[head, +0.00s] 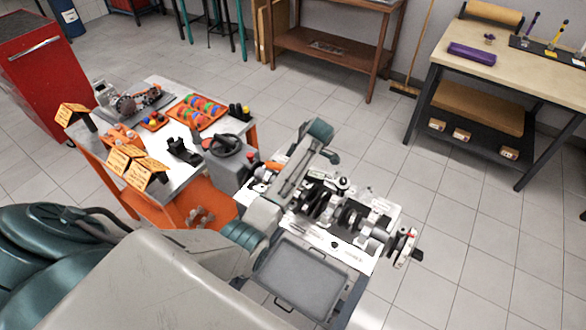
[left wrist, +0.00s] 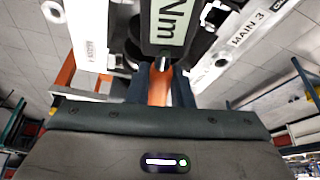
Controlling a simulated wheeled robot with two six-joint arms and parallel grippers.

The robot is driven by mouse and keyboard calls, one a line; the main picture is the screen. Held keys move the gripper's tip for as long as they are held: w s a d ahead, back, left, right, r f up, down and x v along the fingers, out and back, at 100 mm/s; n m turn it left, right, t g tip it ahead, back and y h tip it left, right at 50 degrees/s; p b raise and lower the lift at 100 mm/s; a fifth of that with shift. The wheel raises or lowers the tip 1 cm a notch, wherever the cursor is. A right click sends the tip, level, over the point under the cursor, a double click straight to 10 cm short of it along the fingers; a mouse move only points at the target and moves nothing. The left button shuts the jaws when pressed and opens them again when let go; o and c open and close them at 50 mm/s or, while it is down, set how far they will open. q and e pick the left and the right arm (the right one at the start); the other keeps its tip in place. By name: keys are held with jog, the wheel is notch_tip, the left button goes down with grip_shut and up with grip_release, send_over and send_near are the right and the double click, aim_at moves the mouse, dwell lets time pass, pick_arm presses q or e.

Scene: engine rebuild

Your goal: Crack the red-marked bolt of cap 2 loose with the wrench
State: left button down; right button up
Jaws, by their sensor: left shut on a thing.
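The white engine block (head: 312,232) with its crankshaft (head: 350,214) lies right of my left forearm in the head view. My left gripper (left wrist: 160,88) is shut on the orange handle (left wrist: 159,82) of the wrench in the left wrist view. A dark wrench part with an "Nm" label (left wrist: 171,22) shows just ahead of the fingers. A white rail marked "MAIN 3" (left wrist: 248,28) is to its right. My right gripper is in no view.
A grey tray (head: 300,276) sits at the block's near side. Left of the block, an orange-framed bench (head: 190,205) holds orange trays (head: 198,112), wooden signs and dark tools. A work table (head: 470,62) stands at the upper right. The floor right of the block is clear.

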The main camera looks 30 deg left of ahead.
pick_arm(q)
jog(key=shift+s+d+n, duration=0.15)
jog(key=shift+s+n, duration=0.25)
jog(key=shift+s, duration=0.15)
jog(key=shift+w+a+m, duration=0.2)
jog(key=shift+w+m, duration=0.3)
jog(key=shift+w, duration=0.2)
dwell(0.6)
jog(key=shift+r, duration=1.35)
dwell(3.0)
